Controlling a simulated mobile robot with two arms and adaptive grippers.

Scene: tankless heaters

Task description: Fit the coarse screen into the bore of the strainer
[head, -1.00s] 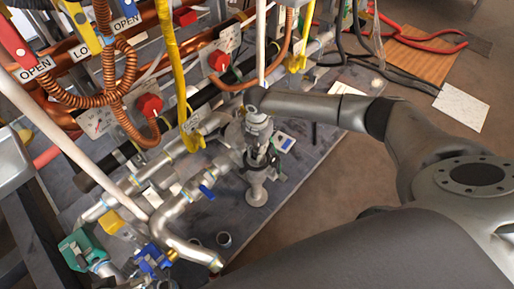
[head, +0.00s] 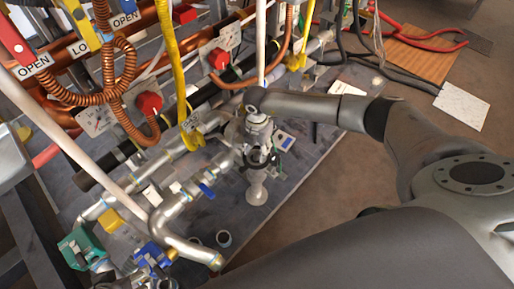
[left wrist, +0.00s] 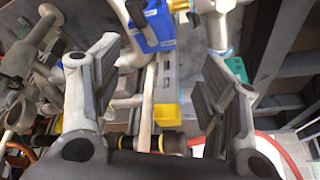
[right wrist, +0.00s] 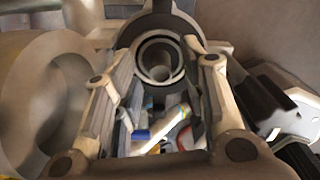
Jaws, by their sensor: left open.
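In the head view my right gripper (head: 262,158) is over the grey board, above a pale metal piece with a flared round foot (head: 256,188). In the right wrist view its two fingers (right wrist: 163,85) stand apart on either side of a round metal opening with nested rings (right wrist: 158,60). This looks like the strainer's bore, but I cannot tell if the inner ring is the coarse screen. I cannot tell whether the fingers touch it. In the left wrist view my left gripper (left wrist: 160,85) is open, with nothing between its fingers. A small dark-mouthed ring (head: 223,239) lies on the board.
Silver pipes with a blue valve handle (head: 207,190), a yellow block (head: 113,220) and a teal part (head: 78,248) crowd the left. Copper pipes with red knobs (head: 149,103) stand behind. A large pale cylinder (right wrist: 85,85) is close left of the right gripper.

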